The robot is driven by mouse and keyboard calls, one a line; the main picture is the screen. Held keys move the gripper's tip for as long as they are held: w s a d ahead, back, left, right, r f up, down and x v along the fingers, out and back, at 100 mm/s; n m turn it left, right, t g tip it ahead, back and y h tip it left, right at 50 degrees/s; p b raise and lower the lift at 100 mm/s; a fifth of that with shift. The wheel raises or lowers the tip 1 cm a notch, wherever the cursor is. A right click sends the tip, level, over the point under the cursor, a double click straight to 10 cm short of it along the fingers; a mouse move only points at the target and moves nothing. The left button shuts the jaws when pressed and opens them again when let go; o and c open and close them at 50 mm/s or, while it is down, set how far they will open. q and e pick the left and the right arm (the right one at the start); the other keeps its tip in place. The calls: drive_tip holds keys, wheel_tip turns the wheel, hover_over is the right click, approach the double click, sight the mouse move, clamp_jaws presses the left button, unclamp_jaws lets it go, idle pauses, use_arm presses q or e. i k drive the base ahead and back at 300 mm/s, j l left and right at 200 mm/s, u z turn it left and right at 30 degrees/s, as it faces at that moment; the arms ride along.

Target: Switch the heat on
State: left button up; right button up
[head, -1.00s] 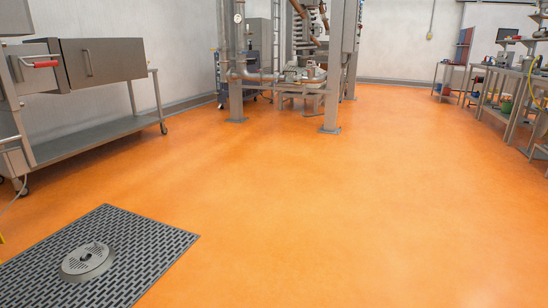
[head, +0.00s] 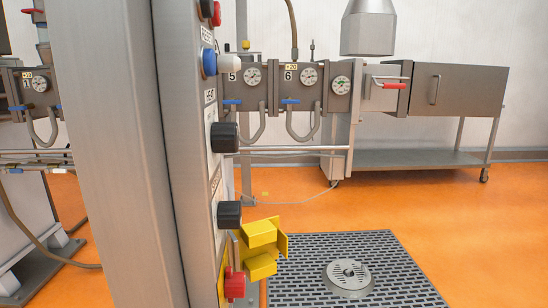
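A grey control panel (head: 196,160) stands close in front of me in the head view, seen nearly edge-on. Two black knobs (head: 224,137) stick out from it, the other knob (head: 229,214) lower down. Higher up are a blue button (head: 209,62), a white button or lamp (head: 229,62) and a red one (head: 216,14). A red knob or button (head: 234,284) sits on a yellow plate near the bottom. The small labels are too oblique to read, so I cannot tell which control is the heat. Neither gripper is in view.
A wide metal cabinet column (head: 110,150) fills the left foreground. Yellow blocky parts (head: 261,247) jut out beside the panel. Gauges (head: 309,76) and a wheeled steel bench (head: 415,157) stand behind. A floor grate (head: 400,285) lies right; orange floor beyond is clear.

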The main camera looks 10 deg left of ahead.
sight(224, 135)
drive_tip(key=i+l+u, duration=0.2)
drive_tip(key=u, duration=0.2)
drive_tip(key=i+l+u, duration=0.2)
drive_tip(key=u, duration=0.2)
